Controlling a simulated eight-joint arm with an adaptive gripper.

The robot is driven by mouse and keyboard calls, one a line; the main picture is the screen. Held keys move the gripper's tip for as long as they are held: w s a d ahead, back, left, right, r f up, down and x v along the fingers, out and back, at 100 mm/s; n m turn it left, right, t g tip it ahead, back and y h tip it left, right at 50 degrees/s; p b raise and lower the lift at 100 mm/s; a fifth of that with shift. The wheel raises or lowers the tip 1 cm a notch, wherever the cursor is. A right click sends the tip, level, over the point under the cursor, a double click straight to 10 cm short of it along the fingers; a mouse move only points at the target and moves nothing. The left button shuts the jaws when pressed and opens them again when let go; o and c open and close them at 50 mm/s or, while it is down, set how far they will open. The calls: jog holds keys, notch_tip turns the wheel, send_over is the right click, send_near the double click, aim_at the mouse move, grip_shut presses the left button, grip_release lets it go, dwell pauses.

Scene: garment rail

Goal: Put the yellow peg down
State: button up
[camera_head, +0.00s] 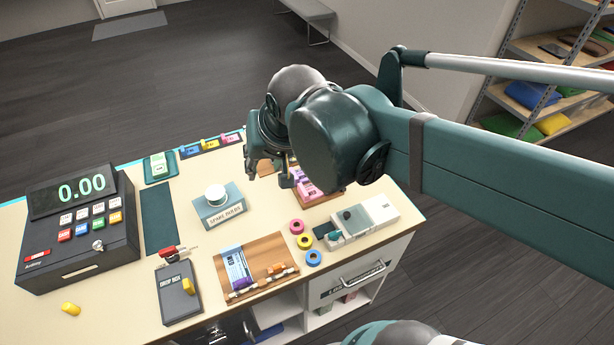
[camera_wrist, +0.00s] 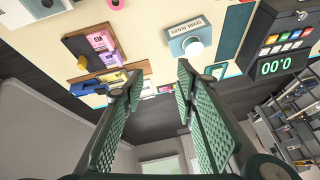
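Two small yellow pieces show in the head view, and I cannot tell which is the yellow peg. One yellow piece (camera_head: 70,309) lies on the counter in front of the cash register. The other yellow piece (camera_head: 187,286) is at the right side of the dark drop box (camera_head: 172,306). My gripper (camera_wrist: 158,82) is open in the wrist view, its two green fingers well apart with nothing seen between them. In the head view it hangs above the back right of the counter, partly hidden by my arm, far from both pieces.
The cash register (camera_head: 80,240) stands at the left.

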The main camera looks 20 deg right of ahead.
jog(key=s+d+f+n+t+h, duration=0.1)
jog(key=s+d+f+n, duration=0.1)
jog(key=s+d, duration=0.4)
jog(key=shift+d+f+n, duration=0.25)
jog(key=shift+d+n, duration=0.05)
jog(key=shift+d, duration=0.55)
jog(key=shift+f, duration=0.1)
notch_tip(320, 180, down, 7)
jog(key=b, duration=0.7)
dwell(0.6)
